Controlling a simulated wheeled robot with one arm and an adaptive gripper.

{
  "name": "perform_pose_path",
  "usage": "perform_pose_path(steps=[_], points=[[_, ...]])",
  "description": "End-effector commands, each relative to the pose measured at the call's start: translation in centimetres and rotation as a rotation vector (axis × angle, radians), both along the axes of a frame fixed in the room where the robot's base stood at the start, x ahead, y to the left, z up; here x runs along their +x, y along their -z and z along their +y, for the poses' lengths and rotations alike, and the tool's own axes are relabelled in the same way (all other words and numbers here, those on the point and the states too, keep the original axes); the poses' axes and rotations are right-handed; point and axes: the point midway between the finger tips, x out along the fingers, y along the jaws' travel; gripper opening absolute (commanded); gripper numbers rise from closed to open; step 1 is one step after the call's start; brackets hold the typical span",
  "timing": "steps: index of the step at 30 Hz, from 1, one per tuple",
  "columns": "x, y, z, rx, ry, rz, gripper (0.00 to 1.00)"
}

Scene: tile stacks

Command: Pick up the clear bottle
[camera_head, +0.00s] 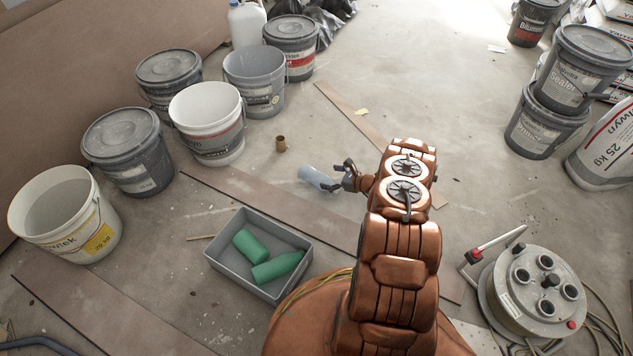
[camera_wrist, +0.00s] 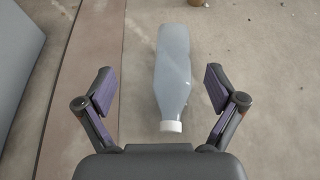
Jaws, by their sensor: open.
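The clear bottle (camera_head: 314,177) lies on its side on the concrete floor, right of the grey tray. In the wrist view the bottle (camera_wrist: 172,75) is pale and translucent, with its white cap towards me. My gripper (camera_head: 338,184) is at the cap end of the bottle in the head view. In the wrist view my gripper (camera_wrist: 160,90) is open, with one finger to each side of the bottle and a gap on both sides. The bottle lies nearer the right finger. Nothing is held between the fingers.
A grey tray (camera_head: 233,275) with two green bottles (camera_head: 277,267) stands left of my arm. A small brown cup (camera_head: 280,144) is beyond the bottle. Several buckets line the left wall. A cable reel (camera_head: 533,325) stands at the right. The floor beyond the bottle is mostly clear.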

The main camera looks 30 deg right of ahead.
Motion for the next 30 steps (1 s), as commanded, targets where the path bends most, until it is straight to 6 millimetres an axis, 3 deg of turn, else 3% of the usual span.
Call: perform_pose_path(steps=[3, 8, 22, 30], points=[[-1.0, 2.3, -1.2, 0.015, 0.050, 0.012, 0.94], [-1.3, 3.5, -1.7, 0.022, 0.075, 0.017, 0.94], [1.8, 5.0, -0.8, 0.019, 0.077, 0.014, 0.94], [4.7, 6.5, 0.3, 0.022, 0.074, 0.015, 0.94]])
